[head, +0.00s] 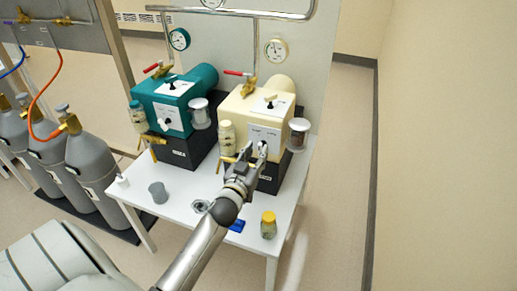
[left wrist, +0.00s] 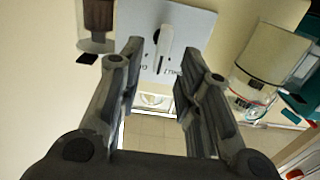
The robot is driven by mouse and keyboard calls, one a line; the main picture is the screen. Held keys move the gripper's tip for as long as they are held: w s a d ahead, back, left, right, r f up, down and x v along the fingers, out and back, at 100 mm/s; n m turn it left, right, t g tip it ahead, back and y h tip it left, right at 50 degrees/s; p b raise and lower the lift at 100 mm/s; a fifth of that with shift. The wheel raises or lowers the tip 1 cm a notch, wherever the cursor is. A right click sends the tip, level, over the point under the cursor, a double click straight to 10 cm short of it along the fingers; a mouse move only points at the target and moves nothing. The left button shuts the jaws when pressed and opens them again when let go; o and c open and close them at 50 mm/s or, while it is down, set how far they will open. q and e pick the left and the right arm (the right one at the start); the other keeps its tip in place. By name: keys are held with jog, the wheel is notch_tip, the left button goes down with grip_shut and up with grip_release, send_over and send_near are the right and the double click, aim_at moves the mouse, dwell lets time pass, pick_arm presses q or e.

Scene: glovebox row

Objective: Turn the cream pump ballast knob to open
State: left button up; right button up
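The cream pump (head: 236,104) stands on the right half of the white table, with a pale label panel (head: 258,130) on its front. The ballast knob (left wrist: 165,48) is a light grey bar on that panel in the left wrist view, where the panel appears upside down. Its lettering is partly hidden, so I cannot read the knob's setting. My left gripper (head: 254,152) is at the panel in the head view. In the left wrist view its fingers (left wrist: 157,68) are open, one each side of the knob, with visible gaps. My right gripper is not in view.
A teal pump (head: 150,92) stands left of the cream one. Glass jars (left wrist: 270,60) flank the cream panel. A yellow-capped jar (head: 268,226) and a grey cup (head: 158,192) stand on the white table (head: 178,212). Grey gas cylinders (head: 90,165) stand at left; the floor at right is clear.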

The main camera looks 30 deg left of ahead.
aim_at(260, 149)
pick_arm(q)
jog(key=shift+x, duration=1.3)
jog(key=shift+c, duration=0.2)
grip_shut()
